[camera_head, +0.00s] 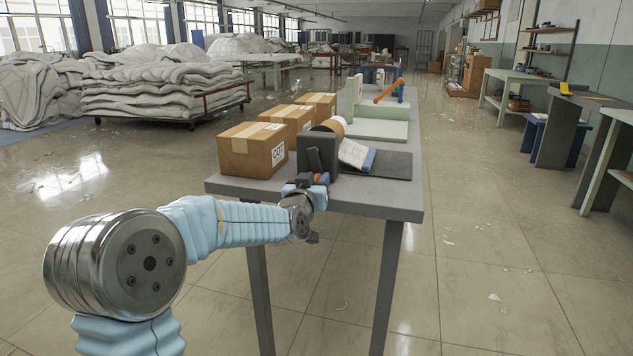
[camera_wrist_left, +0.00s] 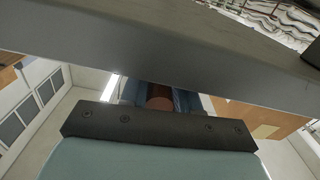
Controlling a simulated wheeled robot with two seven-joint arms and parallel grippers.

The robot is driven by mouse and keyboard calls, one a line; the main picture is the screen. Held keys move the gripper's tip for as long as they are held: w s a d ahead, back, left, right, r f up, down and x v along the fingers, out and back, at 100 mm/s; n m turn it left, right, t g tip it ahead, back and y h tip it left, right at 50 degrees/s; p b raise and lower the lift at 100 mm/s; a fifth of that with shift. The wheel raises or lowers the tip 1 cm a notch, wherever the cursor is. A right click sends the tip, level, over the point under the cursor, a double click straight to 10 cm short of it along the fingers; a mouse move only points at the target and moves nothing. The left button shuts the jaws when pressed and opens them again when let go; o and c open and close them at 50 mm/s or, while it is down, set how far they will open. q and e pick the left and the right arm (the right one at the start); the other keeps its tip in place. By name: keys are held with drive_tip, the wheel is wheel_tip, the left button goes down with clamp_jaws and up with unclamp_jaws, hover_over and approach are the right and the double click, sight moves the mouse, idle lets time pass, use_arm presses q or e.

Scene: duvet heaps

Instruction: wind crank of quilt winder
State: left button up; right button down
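The quilt winder, a dark grey block (camera_head: 318,146) with a tan roll behind it, stands at the near end of a grey table (camera_head: 397,200). A dark crank arm (camera_head: 314,160) shows on its near face. My left gripper (camera_head: 316,180), with blue fingers, is at the crank's lower end, by the table's near edge. An orange-red handle shows between the fingers. In the left wrist view the round brown-red handle (camera_wrist_left: 160,97) sits between both blue fingers, which appear closed on it. My right gripper is out of view.
Several cardboard boxes (camera_head: 252,150) line the table's left side. A white sheet with a blue edge (camera_head: 357,155) lies right of the winder on a dark plate.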

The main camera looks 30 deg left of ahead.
use_arm(q)
clamp_jaws()
drive_tip(key=shift+a+f+m+b, duration=0.15)
drive_tip(key=shift+a+m+b, duration=0.15)
drive_tip(key=shift+m, duration=0.2)
drive_tip(key=shift+s, duration=0.1)
drive_tip(key=o, duration=0.8)
unclamp_jaws()
drive_tip(key=shift+c, duration=0.2)
drive_tip(key=v, duration=1.3)
drive_tip(key=shift+s, duration=0.4)
